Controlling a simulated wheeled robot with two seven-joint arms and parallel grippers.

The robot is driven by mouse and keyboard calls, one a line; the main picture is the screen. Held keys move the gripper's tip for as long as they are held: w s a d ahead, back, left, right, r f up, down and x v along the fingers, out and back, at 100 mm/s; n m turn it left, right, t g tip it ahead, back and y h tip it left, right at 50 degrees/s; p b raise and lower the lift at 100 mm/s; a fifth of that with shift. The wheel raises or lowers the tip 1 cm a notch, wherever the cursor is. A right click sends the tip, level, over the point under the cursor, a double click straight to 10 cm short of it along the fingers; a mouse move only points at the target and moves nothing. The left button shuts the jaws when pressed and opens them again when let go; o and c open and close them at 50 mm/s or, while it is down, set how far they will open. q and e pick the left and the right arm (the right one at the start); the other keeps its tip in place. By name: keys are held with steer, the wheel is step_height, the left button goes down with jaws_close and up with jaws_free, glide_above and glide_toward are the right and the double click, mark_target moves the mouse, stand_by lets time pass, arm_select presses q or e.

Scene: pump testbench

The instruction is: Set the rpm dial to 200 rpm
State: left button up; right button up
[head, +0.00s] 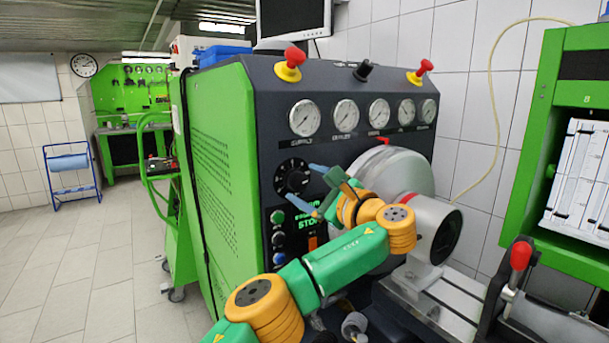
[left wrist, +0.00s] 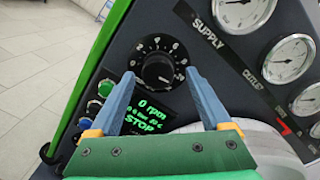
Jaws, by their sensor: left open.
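The rpm dial (head: 293,179) is a round black knob with a white scale on the dark front panel of the green test bench (head: 225,150). In the left wrist view the dial (left wrist: 158,70) lies ahead, between and beyond the fingertips. The display (left wrist: 148,113) below it reads 0 rpm and STOP. My left gripper (head: 314,190) is open, its two blue fingers pointing at the panel just right of the dial. It also shows in the left wrist view (left wrist: 160,75), with nothing between its fingers. Contact with the dial is not visible. My right gripper is not in view.
Green, black and blue buttons (head: 278,238) sit below the dial. Several pressure gauges (head: 345,115) line the panel above. A large grey drum (head: 400,170) and a metal cylinder (head: 440,228) stand right of the gripper. A red-handled lever (head: 520,257) is at lower right.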

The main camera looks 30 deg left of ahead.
arm_select(q)
steer(key=shift+w+a+f, duration=0.15)
steer(key=shift+a, duration=0.25)
steer(key=shift+w+a+f, duration=0.15)
steer(key=shift+a, duration=0.25)
steer(key=shift+d+r, duration=0.1)
steer(key=shift+d, duration=0.15)
steer(key=c, duration=0.6)
jaws_close()
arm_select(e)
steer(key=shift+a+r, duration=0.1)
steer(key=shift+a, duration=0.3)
